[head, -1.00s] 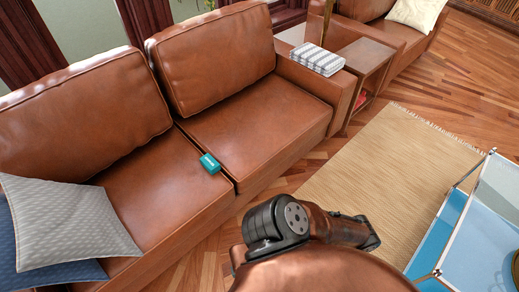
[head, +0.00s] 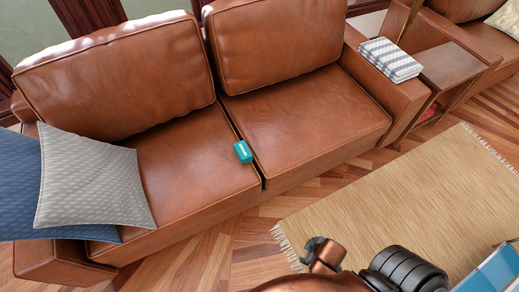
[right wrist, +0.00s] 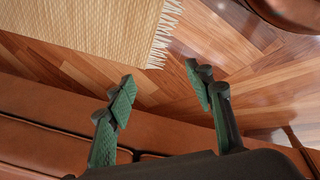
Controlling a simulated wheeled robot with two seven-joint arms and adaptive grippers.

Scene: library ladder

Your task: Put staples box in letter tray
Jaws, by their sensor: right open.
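A small teal box (head: 243,152), which looks like the staples box, lies on the brown leather sofa seat (head: 310,115), beside the gap between the two seat cushions. My right gripper (head: 318,250) shows near the bottom of the head view, in front of the sofa and well apart from the box. In the right wrist view its two green-padded fingers (right wrist: 160,92) are spread with nothing between them. The box is not seen in the right wrist view. I see no letter tray that I can make out. My left gripper is not in view.
Grey (head: 90,180) and blue (head: 20,190) pillows lie at the sofa's left end. A folded striped cloth (head: 390,60) rests on the right armrest, beside a wooden side table (head: 450,70). A tan rug (head: 400,215) covers the floor. A blue-topped table (head: 495,272) edges in at lower right.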

